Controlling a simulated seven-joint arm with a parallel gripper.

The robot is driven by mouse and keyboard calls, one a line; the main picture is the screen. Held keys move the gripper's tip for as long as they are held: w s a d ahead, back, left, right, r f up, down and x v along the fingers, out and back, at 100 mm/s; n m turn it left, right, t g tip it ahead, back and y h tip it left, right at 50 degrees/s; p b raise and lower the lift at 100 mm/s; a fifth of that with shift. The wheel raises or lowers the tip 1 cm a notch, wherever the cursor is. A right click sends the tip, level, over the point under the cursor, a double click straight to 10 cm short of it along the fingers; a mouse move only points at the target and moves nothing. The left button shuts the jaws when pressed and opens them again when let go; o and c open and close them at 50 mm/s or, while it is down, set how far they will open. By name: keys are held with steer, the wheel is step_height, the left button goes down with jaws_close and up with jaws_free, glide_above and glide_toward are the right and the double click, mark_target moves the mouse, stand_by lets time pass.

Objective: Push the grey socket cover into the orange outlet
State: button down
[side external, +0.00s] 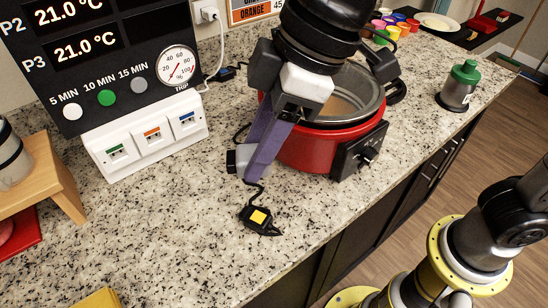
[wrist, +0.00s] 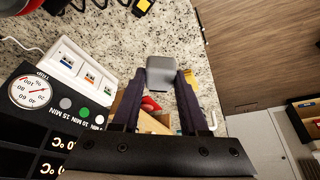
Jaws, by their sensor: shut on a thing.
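The grey socket cover (side external: 236,161) is held between the purple fingertips of my gripper (side external: 250,168), above the counter and to the right of the outlet panel. In the wrist view the cover (wrist: 162,71) sits between the two fingers of my gripper (wrist: 163,79). The orange outlet (side external: 152,135) is the middle one of three on the white sloped panel, between the green-marked and blue-marked outlets. It also shows in the wrist view (wrist: 91,78), left of the held cover. The cover is apart from the outlet.
A red stockpot cooker (side external: 318,150) stands behind my gripper. A black plug-like device with a yellow label (side external: 258,218) and its cable lie on the counter. A wooden stand (side external: 50,180) is at the left. The speckled counter (side external: 165,225) in front of the panel is clear.

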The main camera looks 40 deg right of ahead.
steer(key=w+a+f+m+t+h, duration=0.1)
steer(key=w+a+f+m+h, duration=0.15)
steer(key=w+m, duration=0.35)
steer(key=w+a+f+m+t+h, duration=0.1)
steer(key=w+f+m, duration=0.25)
steer(key=w, duration=0.35)
steer(key=w+a+f+m, duration=0.2)
steer(key=w+f, duration=0.3)
steer(key=f, duration=0.4)
steer(key=shift+a, duration=0.4)
steer(key=shift+w, duration=0.1)
steer(key=shift+w, duration=2.9)
steer(key=shift+w, duration=1.1)
